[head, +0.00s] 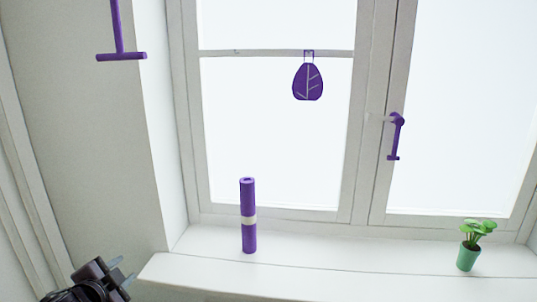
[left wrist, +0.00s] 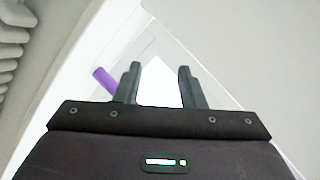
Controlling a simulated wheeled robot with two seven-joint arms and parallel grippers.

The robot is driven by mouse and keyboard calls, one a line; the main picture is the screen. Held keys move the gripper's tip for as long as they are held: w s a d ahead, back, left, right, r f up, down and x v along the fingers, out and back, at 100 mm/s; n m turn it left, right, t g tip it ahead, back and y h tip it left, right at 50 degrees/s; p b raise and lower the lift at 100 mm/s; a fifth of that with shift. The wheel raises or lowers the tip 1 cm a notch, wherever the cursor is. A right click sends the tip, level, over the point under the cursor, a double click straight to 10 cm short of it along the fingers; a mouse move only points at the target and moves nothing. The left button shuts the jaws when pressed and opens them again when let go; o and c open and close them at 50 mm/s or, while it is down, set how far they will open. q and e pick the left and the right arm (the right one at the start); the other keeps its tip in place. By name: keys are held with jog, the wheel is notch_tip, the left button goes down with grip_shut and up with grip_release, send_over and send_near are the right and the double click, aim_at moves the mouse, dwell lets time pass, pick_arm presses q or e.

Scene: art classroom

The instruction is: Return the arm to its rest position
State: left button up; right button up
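My left gripper (head: 121,272) is at the lower left corner of the head view, in front of the wall and left of the window sill. In the left wrist view its two fingers (left wrist: 160,71) stand apart with nothing between them, so it is open and empty. My right gripper is in neither view.
A purple roll with a pale band (head: 249,236) stands upright on the white window sill (head: 340,277); a purple piece (left wrist: 103,80) shows in the left wrist view. A potted plant (head: 467,257) stands at right. A purple leaf ornament (head: 308,82) hangs from the window bar. The sill's middle is clear.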

pick_arm(q)
jog(key=s+d+f+n+g+h, duration=0.1)
jog(key=s+d+f+n+g, duration=0.2)
jog(key=s+d+f, duration=0.4)
jog(key=s+d+f+n+g, duration=0.25)
jog(key=s+d+g, duration=0.2)
jog(key=s, duration=0.45)
jog(key=s+d+f+n+g+h, duration=0.1)
jog(key=s+d+f+n+g, duration=0.2)
jog(key=s+d+f, duration=0.4)
notch_tip(320, 180, down, 30)
jog(key=s+a+r+g+b, duration=0.1)
jog(key=s, duration=0.1)
jog(key=s+a+f, duration=0.2)
jog(key=s+f, duration=0.8)
jog(key=s+a+f+g+b, duration=0.1)
jog(key=s+a+f, duration=0.1)
jog(key=s+f, duration=0.8)
jog(key=shift+m+y, duration=0.4)
jog(key=shift+m, duration=0.05)
